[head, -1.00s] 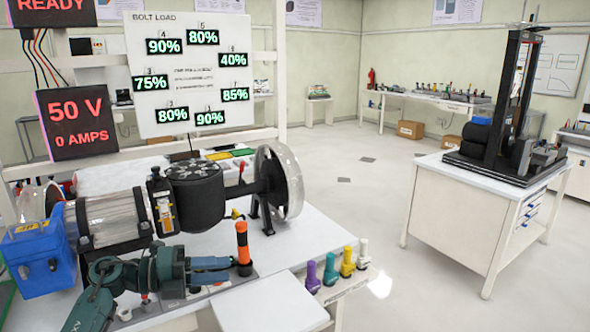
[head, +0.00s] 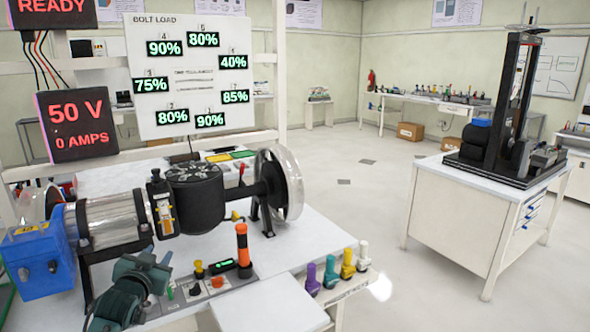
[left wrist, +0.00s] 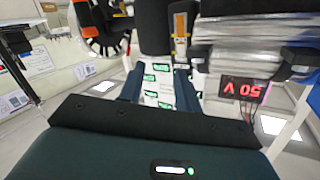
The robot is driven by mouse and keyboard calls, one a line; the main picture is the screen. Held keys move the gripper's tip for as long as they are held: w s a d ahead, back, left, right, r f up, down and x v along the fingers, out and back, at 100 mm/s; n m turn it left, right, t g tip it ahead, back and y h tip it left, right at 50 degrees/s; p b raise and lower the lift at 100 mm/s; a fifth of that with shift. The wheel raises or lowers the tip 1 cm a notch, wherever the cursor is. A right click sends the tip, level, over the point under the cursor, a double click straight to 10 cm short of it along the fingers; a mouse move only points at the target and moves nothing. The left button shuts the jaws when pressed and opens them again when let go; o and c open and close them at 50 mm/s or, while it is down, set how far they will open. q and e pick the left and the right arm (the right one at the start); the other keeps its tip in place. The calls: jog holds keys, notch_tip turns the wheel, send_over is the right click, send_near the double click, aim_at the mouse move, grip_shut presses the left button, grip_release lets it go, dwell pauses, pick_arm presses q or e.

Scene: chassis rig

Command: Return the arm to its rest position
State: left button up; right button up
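My left arm, dark teal, comes in at the lower left of the head view. Its gripper (head: 157,256) is in front of the rig at the near left edge of the table, pointing away from the head camera. In the left wrist view the two blue fingers (left wrist: 160,88) stand apart with nothing between them, so the gripper is open and empty. A control panel (head: 200,302) lies just right of the gripper, with an upright orange and black handle (head: 242,245) apart from the fingers. My right gripper is not in view.
The rig's black cylinder (head: 195,192) and clear wheel (head: 285,190) stand behind the gripper. A blue box (head: 40,262) is to its left. Coloured handles (head: 330,272) line the table's right edge. A white cart (head: 460,215) stands farther right, with open floor between.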

pick_arm(q)
jog(key=s+d+f+g+h, duration=0.2)
jog(key=s+d+f, duration=0.5)
jog(key=s+f, duration=0.3)
jog(key=s+d+f+g+h, duration=0.1)
jog(key=s+d+f, duration=0.2)
jog(key=s, duration=0.6)
jog(key=s+d+f+g, duration=0.1)
jog(key=s+d+f, duration=0.3)
jog(key=s, duration=0.5)
jog(key=s+d+f+g+h, duration=0.1)
jog(key=s+d+f, duration=0.2)
jog(key=s, duration=0.5)
jog(key=shift+s+d+f+g+h, duration=0.3)
jog(key=shift+s+d+g, duration=0.1)
jog(key=shift+d, duration=0.35)
